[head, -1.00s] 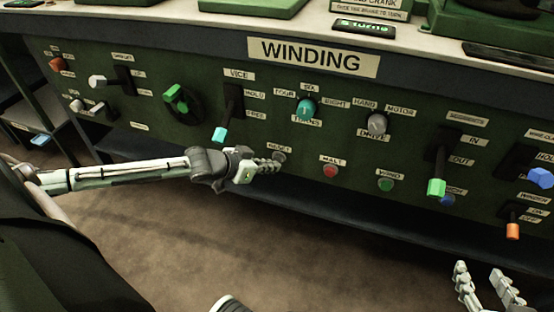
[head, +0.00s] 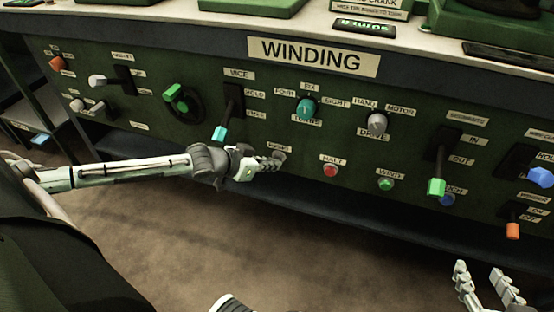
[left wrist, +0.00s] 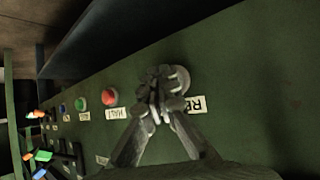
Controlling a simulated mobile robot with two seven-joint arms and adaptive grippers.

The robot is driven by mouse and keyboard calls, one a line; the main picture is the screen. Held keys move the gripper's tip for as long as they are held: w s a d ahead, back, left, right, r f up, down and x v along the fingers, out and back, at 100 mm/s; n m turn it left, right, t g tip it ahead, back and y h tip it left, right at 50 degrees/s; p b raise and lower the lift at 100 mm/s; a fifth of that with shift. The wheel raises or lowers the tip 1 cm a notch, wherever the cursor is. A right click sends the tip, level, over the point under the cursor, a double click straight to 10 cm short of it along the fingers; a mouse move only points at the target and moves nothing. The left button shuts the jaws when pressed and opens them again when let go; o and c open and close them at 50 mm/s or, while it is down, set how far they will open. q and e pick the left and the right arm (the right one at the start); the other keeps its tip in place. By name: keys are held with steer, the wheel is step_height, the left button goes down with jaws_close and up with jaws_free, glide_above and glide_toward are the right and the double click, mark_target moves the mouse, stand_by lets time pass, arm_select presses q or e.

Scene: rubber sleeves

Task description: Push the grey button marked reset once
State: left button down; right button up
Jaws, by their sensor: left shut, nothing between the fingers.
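The grey reset button (head: 280,157) sits on the green panel under a small label (head: 279,148), left of the red halt button. In the left wrist view the round grey button (left wrist: 181,77) shows partly behind my fingertips, beside a label of which "RE" is readable. My left gripper (head: 274,164) is shut and empty, its fingertips at the button. The left wrist view also shows the closed fingers (left wrist: 160,96) overlapping the button; I cannot tell whether they touch it or press it in. My right gripper (head: 489,284) is open and empty at the lower right, away from the panel.
The red halt button (head: 330,170) and green wind button (head: 386,184) are to the right. A teal-tipped vice lever (head: 220,133) hangs up and left of my left gripper. Other knobs and levers line the panel. The floor in front is clear.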

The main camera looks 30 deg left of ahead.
arm_select(q)
steer(key=shift+r, duration=0.1)
steer(key=shift+s+d+p, duration=0.15)
steer(key=shift+s+p, duration=0.6)
steer(key=shift+p, duration=0.25)
steer(key=s+p, duration=0.2)
steer(key=s+d+p, duration=0.1)
steer(key=s+p, duration=0.1)
steer(key=s, duration=0.1)
steer(key=shift+d+p, duration=0.1)
steer(key=shift+p, duration=0.25)
